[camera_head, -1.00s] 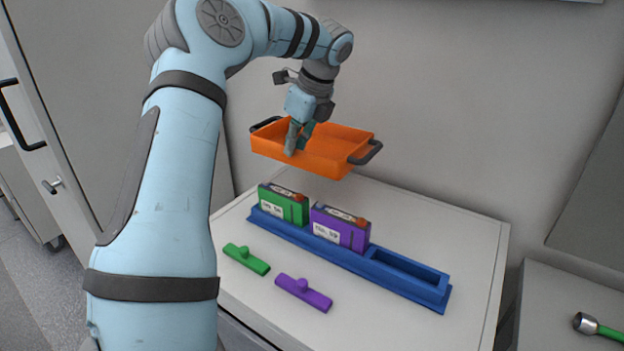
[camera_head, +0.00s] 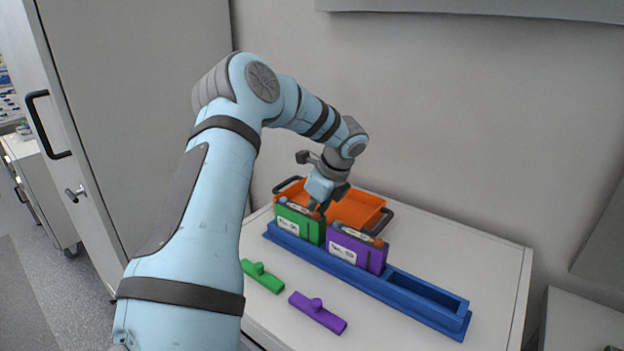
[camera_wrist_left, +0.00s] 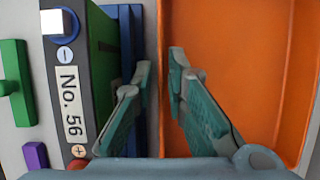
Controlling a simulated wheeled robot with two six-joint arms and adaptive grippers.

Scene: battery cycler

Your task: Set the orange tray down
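The orange tray (camera_head: 355,208) with dark side handles rests on the white bench top, behind the blue rack (camera_head: 405,292). Its front part is hidden by the modules and my gripper. My left gripper (camera_head: 320,207) points down at the tray's near wall. In the left wrist view my left gripper (camera_wrist_left: 160,72) has its fingers apart, one on each side of the orange tray wall (camera_wrist_left: 164,30), with slight gaps. The green No. 56 module (camera_wrist_left: 75,95) stands close beside the left finger. My right gripper is not in view.
A green module (camera_head: 300,222) and a purple module (camera_head: 356,250) stand upright in the rack; its right slot is empty. A green bar (camera_head: 262,276) and a purple bar (camera_head: 317,312) lie in front. The bench right of the tray is clear.

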